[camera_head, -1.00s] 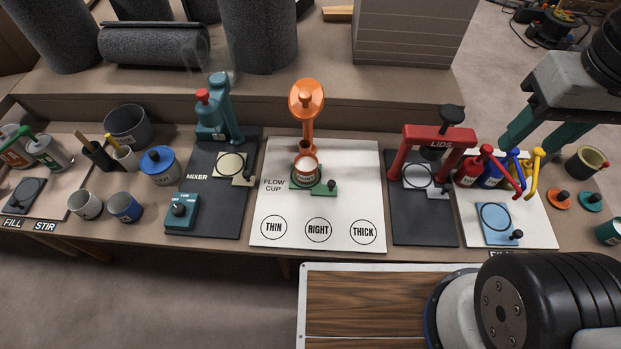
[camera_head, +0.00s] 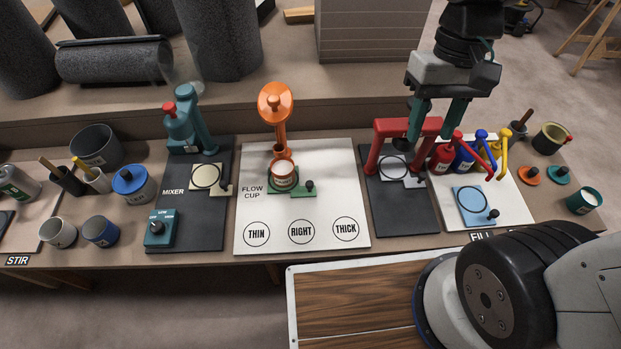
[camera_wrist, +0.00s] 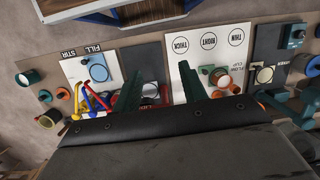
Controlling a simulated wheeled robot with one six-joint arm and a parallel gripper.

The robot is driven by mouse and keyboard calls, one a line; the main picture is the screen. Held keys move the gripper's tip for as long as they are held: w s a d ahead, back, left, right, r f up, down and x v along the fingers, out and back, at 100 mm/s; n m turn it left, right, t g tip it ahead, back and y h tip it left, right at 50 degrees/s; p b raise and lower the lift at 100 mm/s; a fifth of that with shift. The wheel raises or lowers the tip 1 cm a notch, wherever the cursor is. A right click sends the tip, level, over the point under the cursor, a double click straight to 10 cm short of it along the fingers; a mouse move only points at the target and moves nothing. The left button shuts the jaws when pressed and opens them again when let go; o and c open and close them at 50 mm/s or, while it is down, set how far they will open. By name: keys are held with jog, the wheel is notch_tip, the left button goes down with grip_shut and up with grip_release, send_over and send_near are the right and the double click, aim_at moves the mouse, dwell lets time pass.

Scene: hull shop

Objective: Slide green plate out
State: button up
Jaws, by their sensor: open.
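The green plate (camera_head: 300,190) lies on the white flow cup board, under the orange flow cup stand. A black knob (camera_head: 309,185) stands on its right end. The plate also shows in the wrist view (camera_wrist: 211,69), just right of my right finger. My gripper (camera_head: 433,133) is open and empty, fingers pointing down, above the red LIDS press, to the right of the plate. Its two green fingers also show in the wrist view (camera_wrist: 161,72).
The red LIDS press (camera_head: 384,130) stands right of the plate, with red, blue and yellow handled pots (camera_head: 463,158) beyond it. The teal mixer (camera_head: 184,128) is to the left. The white board (camera_head: 300,215) in front of the plate is bare, with THIN, RIGHT and THICK circles.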

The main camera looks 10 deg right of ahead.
jog(key=w+a+f+m+g+y, duration=0.1)
jog(key=w+a+f, duration=0.2)
jog(key=f, duration=0.2)
jog(key=w+a+f+m+g, duration=0.1)
jog(key=w+a+f, duration=0.2)
jog(key=f, duration=0.2)
jog(key=m+t+y, duration=0.1)
jog(key=m+y, duration=0.1)
jog(key=m, duration=0.6)
send_near(310, 183)
jog(key=shift+t, duration=0.3)
jog(key=x, duration=0.8)
jog(key=shift+s+a+f, duration=0.1)
jog(key=shift+s+f, duration=0.2)
jog(key=shift+s, duration=0.1)
grip_shut()
